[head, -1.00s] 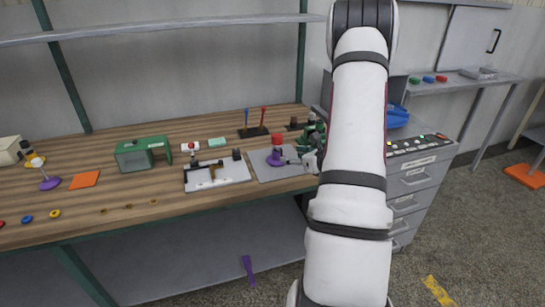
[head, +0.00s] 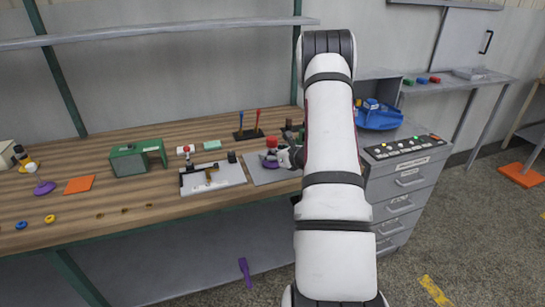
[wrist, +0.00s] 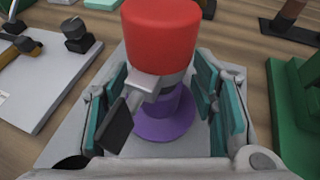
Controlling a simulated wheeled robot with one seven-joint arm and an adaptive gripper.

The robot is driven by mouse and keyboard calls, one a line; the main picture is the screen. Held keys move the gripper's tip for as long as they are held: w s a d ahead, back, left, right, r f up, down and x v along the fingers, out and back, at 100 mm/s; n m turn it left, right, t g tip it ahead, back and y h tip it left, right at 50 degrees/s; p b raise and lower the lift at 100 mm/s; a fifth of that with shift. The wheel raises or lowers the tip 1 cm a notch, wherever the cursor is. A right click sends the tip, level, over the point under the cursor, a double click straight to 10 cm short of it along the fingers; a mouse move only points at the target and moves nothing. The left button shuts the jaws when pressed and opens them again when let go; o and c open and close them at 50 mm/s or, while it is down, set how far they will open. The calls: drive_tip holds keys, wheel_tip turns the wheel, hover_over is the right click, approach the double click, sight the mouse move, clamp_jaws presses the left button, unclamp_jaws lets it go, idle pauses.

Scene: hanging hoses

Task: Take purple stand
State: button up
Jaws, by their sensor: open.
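The purple stand (wrist: 165,120) has a round purple base and stands upright on a grey plate. A red cylinder (wrist: 160,38) and a grey part with a dark lever (wrist: 125,115) are above it and hide part of it. In the head view the stand's purple base (head: 269,164) shows under the red cylinder (head: 272,142). My gripper (wrist: 162,92) is open, with its teal-padded fingers on either side of the stand. In the head view my gripper (head: 287,157) is just right of the stand. I cannot tell whether any pad touches it.
A white board with a hammer (head: 212,178) lies left of the grey plate (head: 268,178). A black holder with blue and red handles (head: 248,134) stands behind. A drawer cabinet (head: 400,200) stands right.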

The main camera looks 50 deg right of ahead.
drive_tip(key=c, duration=1.3)
clamp_jaws()
drive_tip(key=shift+r, duration=0.15)
